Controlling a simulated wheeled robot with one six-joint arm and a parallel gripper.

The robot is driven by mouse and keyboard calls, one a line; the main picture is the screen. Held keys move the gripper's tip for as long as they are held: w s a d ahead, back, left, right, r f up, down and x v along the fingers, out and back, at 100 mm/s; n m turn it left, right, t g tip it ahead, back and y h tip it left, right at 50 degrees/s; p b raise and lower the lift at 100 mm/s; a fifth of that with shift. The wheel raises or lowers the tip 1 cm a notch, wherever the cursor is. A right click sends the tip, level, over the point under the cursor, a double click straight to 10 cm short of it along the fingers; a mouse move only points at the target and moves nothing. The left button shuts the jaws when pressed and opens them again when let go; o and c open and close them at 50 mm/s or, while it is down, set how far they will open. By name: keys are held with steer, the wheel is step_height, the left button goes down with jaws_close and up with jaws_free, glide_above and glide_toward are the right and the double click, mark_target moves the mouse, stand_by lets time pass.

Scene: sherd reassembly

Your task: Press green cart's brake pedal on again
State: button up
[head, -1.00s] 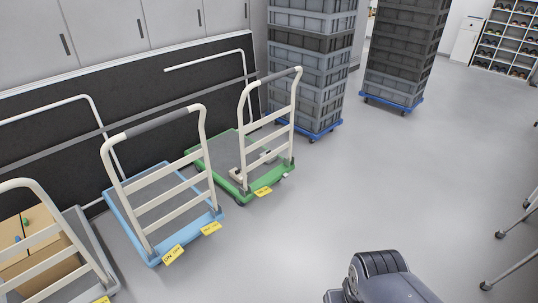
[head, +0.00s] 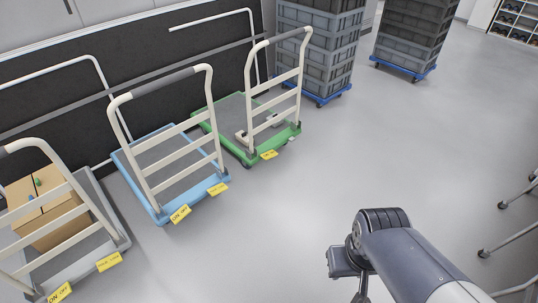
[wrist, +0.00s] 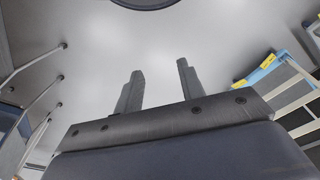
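The green cart (head: 252,160) stands in the head view, left of centre, with a grey deck and a cream push handle. A yellow label (head: 269,155) hangs at its near edge, its text too small to read. A small pale part (head: 290,140) lies right of the label; I cannot tell whether it is the brake pedal or its position. My gripper (wrist: 158,84) shows in the wrist view with two dark fingers apart and nothing between them. In the head view my arm is at the lower right, over bare floor, well away from the green cart.
A blue cart (head: 160,214) with yellow labels stands left of the green one. A grey cart (head: 90,275) carrying a cardboard box (head: 45,205) is farther left. Stacked grey crates (head: 318,50) stand behind. Metal legs (head: 505,230) are at the right edge. Mid floor is clear.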

steer(key=shift+n+g+y, duration=0.4)
steer(key=shift+n+g, duration=0.1)
steer(key=w+f+b, duration=0.2)
steer(key=w+f, duration=0.1)
steer(key=w+f+b, duration=0.2)
steer(key=w+f, duration=0.1)
steer(key=w+f+b, duration=0.2)
steer(key=w+f, duration=0.1)
steer(key=w, duration=0.1)
steer(key=shift+w+a, duration=0.1)
steer(key=shift+a, duration=0.1)
steer(key=c, duration=0.8)
steer(key=w+f+b, duration=0.4)
steer(key=w+f, duration=0.3)
steer(key=f, duration=0.1)
steer(key=shift+d+f+n+y, duration=0.3)
steer(key=shift+f, duration=0.1)
steer(key=w+d+f+b, duration=0.1)
steer(key=w+f+b, duration=0.1)
steer(key=f, duration=0.6)
steer(key=w+d+f+b, duration=0.1)
steer(key=w+f+b, duration=0.2)
steer(key=f, duration=0.5)
steer(key=w+d+f+n+g+y+b, duration=0.1)
steer(key=w+f, duration=0.3)
steer(key=f, duration=0.5)
steer(key=shift+b, duration=0.9)
steer(key=shift+a, duration=0.1)
